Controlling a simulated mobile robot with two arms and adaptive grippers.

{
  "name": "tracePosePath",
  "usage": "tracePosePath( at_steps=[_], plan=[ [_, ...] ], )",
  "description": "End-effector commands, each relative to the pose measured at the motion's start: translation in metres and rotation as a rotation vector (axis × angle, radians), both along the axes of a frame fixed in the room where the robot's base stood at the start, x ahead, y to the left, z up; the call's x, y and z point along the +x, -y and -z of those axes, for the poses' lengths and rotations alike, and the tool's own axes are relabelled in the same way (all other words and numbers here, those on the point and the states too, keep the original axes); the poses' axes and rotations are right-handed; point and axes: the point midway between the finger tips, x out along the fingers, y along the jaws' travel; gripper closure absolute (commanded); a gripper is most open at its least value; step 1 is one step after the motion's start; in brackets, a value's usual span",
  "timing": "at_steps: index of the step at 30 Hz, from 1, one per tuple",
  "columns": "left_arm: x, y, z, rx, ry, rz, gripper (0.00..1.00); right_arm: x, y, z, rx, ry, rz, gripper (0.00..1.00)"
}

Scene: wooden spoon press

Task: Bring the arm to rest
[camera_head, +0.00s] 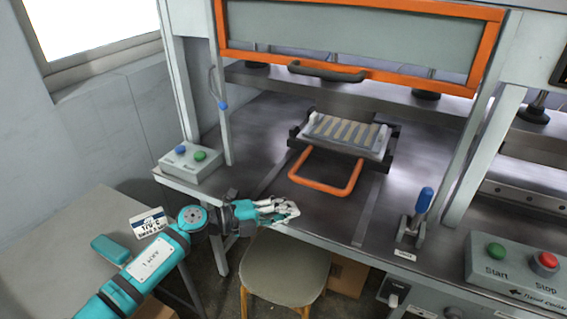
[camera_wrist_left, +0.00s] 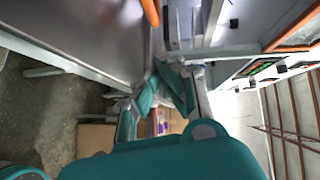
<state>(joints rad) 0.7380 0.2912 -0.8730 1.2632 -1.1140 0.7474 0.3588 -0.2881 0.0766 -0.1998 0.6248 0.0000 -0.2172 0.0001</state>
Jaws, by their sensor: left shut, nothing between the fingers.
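My left arm comes in from the lower left of the head view. My left gripper (camera_head: 290,210) is shut and empty at the front edge of the press table, above a stool. Its fingers also show in the left wrist view (camera_wrist_left: 168,75). Behind it, the press tray (camera_head: 345,137) holds several wooden spoon blanks in a row. The tray's orange handle loop (camera_head: 322,190) sticks out toward me, apart from the gripper. My right gripper does not show in either view.
A blue-handled lever (camera_head: 421,205) and a Start/Stop box (camera_head: 522,270) are at right. The stool (camera_head: 283,268) stands below. A side table (camera_head: 60,240) is at left. The orange-framed guard (camera_head: 360,75) is raised.

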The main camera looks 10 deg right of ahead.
Motion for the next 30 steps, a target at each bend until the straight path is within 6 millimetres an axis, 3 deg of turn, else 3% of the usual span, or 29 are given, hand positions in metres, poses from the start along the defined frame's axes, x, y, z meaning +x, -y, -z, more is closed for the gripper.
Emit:
tracePosePath(
  at_steps=[4,8,11,12,14,16,18,22,25,30],
  plan=[
    [-0.002,0.004,-0.006,-0.057,-0.011,-0.038,1.00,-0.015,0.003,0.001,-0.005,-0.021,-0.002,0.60],
    [0.000,0.001,-0.030,-0.269,-0.072,-0.229,1.00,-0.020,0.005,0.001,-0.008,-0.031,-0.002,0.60],
    [0.007,-0.032,-0.043,-0.477,-0.194,-0.498,1.00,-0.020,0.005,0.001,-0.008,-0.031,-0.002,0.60],
    [0.009,-0.053,-0.042,-0.548,-0.262,-0.622,1.00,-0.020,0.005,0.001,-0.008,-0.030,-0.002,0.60],
    [0.008,-0.089,-0.031,-0.629,-0.376,-0.809,1.00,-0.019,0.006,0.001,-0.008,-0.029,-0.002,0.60],
    [-0.003,-0.134,-0.006,-0.686,-0.528,-1.028,1.00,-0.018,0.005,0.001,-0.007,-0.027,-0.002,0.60],
    [-0.024,-0.174,0.025,-0.703,-0.683,-1.218,1.00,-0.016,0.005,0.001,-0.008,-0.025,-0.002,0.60],
    [-0.084,-0.228,0.080,-0.656,-0.963,-1.503,1.00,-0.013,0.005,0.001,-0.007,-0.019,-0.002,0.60],
    [-0.133,-0.252,0.109,-0.586,-1.139,-1.648,1.00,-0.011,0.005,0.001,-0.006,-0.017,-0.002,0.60],
    [-0.198,-0.271,0.134,-0.470,-1.344,-1.783,1.00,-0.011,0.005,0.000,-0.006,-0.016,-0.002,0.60]
  ],
)
